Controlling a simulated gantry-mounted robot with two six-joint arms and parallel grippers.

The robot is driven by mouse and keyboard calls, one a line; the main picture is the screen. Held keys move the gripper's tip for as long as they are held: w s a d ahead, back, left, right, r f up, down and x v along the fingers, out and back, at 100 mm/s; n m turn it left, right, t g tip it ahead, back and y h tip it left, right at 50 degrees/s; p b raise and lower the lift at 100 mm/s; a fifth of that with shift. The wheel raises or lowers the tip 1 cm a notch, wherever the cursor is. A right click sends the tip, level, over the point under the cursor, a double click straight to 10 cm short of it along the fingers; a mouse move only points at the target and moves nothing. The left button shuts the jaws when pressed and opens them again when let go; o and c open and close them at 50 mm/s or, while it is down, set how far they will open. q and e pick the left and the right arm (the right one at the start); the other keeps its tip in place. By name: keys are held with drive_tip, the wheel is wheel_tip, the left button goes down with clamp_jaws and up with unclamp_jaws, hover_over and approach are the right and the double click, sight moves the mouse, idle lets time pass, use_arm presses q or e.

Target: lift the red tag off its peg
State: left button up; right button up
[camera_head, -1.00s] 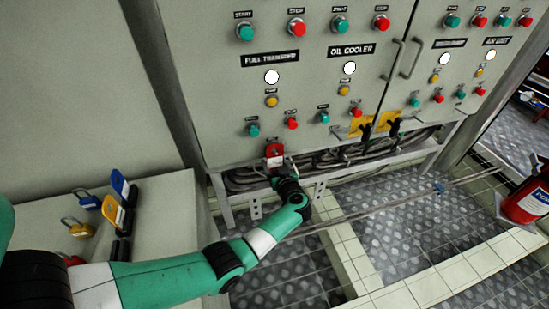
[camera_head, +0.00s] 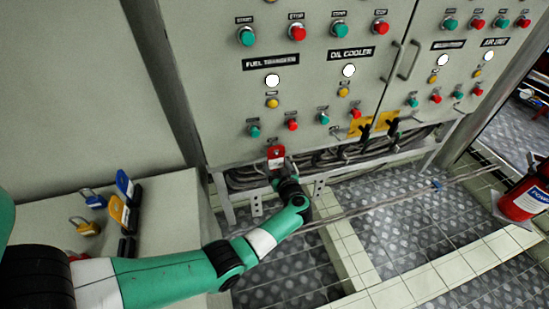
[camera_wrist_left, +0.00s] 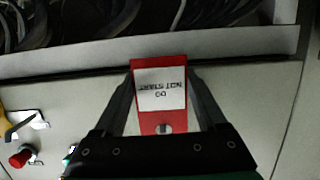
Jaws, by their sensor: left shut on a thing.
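The red tag (camera_wrist_left: 159,122) has a white label reading "DO NOT START" and shows upside down in the left wrist view. It also shows in the head view (camera_head: 276,152), at the lower edge of the cabinet front. My left gripper (camera_wrist_left: 160,90) is shut on the tag, with one finger against each side edge. A small round metal peg end (camera_wrist_left: 163,128) shows at the tag's hole, so the tag appears to be still at its peg. In the head view my left gripper (camera_head: 281,172) hides the tag's lower part. My right gripper is not in view.
The grey control cabinet (camera_head: 225,110) carries several buttons and lamps. Cables (camera_head: 245,180) run below it. Padlocks and blue and yellow tags (camera_head: 117,210) rest on a ledge at left. A red extinguisher (camera_head: 522,200) stands at right.

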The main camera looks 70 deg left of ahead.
use_arm(q)
drive_tip(key=shift+p+v, duration=0.75)
drive_tip(key=shift+v, duration=0.25)
drive_tip(key=shift+d+f+p, duration=0.2)
drive_tip(key=shift+d+p, duration=0.55)
drive_tip(key=shift+d, duration=0.6)
drive_tip(key=shift+s+d+r+p, duration=0.15)
drive_tip(key=shift+d+r+p, duration=0.55)
drive_tip(key=shift+p, duration=0.4)
drive_tip(key=d+p, duration=0.1)
drive_tip(key=d+r+p, duration=0.1)
drive_tip(key=shift+s+d+r+p, duration=0.2)
drive_tip(key=shift+d+r+p, duration=0.1)
drive_tip(key=shift+p, duration=0.05)
